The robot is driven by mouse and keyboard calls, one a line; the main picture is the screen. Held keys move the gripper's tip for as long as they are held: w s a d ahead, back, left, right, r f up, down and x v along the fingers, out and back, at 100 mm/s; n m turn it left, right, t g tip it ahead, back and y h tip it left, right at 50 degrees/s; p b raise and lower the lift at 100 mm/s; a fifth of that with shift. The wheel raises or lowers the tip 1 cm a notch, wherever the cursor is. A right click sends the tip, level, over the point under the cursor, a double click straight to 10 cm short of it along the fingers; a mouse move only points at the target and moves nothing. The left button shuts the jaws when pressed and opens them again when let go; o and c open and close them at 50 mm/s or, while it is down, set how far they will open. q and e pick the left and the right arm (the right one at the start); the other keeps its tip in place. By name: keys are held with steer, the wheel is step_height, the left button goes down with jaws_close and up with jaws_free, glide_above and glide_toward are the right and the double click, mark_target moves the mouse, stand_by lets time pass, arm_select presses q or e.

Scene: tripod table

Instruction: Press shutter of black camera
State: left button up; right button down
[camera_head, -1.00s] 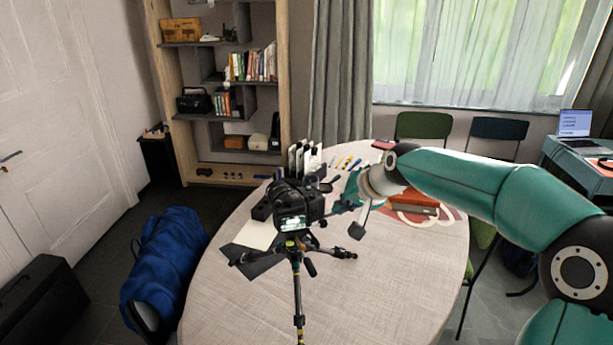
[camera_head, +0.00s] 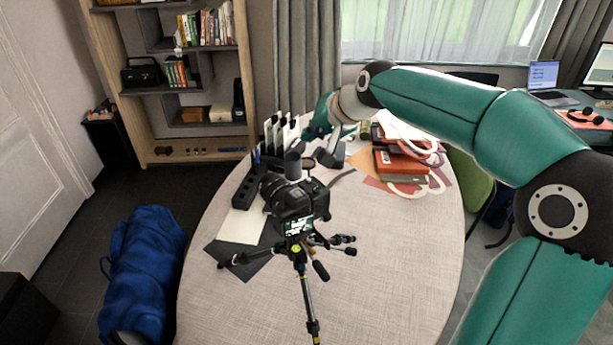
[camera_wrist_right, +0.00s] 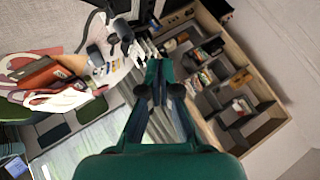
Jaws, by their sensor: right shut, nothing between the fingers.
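The black camera (camera_head: 290,197) stands on a tripod (camera_head: 306,285) on the round table, its lit rear screen facing me. It also shows, partly cut off, at the top of the right wrist view (camera_wrist_right: 128,12). My right gripper (camera_head: 307,135), teal with dark fingertips, is above and behind the camera, apart from it. The gripper (camera_wrist_right: 160,89) is shut and empty in the right wrist view. I cannot make out the shutter button clearly. My left gripper is not in view.
The table (camera_head: 390,270) holds a black tray (camera_head: 247,187), dark and pale sheets (camera_head: 243,226) and red books (camera_head: 402,165) at the right back. A shelf (camera_head: 190,80) stands behind. A blue bag (camera_head: 145,270) lies on the floor. The table's front right is clear.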

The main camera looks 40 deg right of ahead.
mark_target(311, 182)
step_height(311, 182, down, 9)
steer(key=b, duration=0.7)
steer(key=shift+s+r, duration=0.1)
stand_by(1.0)
steer(key=shift+f+b, duration=0.35)
steer(key=shift+b, duration=0.25)
